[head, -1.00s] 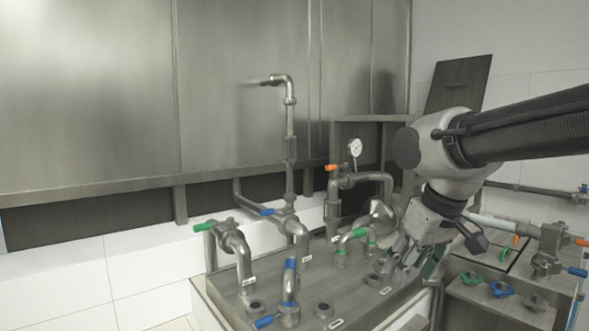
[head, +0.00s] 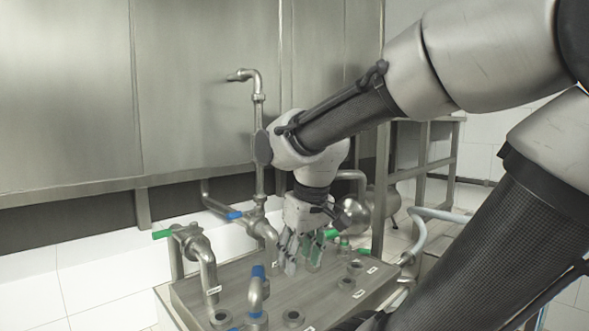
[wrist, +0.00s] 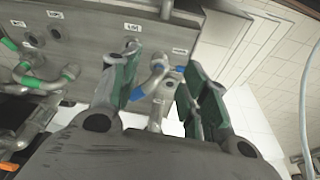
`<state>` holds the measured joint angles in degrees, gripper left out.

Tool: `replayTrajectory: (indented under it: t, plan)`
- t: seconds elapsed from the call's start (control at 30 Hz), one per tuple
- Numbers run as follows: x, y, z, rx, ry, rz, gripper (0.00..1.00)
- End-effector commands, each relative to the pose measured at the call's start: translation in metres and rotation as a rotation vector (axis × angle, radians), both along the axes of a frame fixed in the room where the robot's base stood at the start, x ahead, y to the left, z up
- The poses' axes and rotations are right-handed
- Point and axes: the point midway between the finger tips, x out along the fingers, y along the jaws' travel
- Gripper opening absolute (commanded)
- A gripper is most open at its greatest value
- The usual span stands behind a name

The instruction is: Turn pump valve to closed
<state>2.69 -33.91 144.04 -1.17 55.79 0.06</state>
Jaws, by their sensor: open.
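Several lever valves rise from or stand behind the steel panel, and I cannot tell from the small labels which is the pump valve. A blue-handled valve (head: 258,272) stands at the panel's front left. A green-handled valve (head: 163,234) is at the far left, and a blue lever (head: 234,215) is on the pipe behind. A green handle (head: 331,233) shows just right of my gripper (head: 301,266), which points down over the panel with its fingers apart and empty. In the wrist view, a blue-handled pipe valve (wrist: 158,70) appears between the open fingers; contact cannot be told.
The steel panel (head: 215,290) carries several round ports and white labels. A tall vertical pipe (head: 258,150) stands behind my gripper, before steel cabinets (head: 210,80). A rounded metal pump body (head: 355,215) is to the right. My arm hides much of the right side.

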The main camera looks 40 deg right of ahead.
Motion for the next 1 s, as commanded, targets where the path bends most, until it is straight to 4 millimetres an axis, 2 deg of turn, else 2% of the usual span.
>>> replayTrajectory:
  t: [0.27, 0.47, 0.67, 0.87, 1.0]
  plan:
    - [0.024, -0.019, -0.007, -0.042, 0.096, -0.008, 0.45]
    - [0.057, -0.046, -0.013, -0.108, 0.191, 0.007, 0.45]
    - [0.121, -0.103, -0.023, -0.251, 0.330, 0.083, 0.45]
    - [0.199, -0.176, -0.037, -0.444, 0.479, 0.229, 0.45]
    - [0.259, -0.232, -0.049, -0.606, 0.593, 0.370, 0.45]
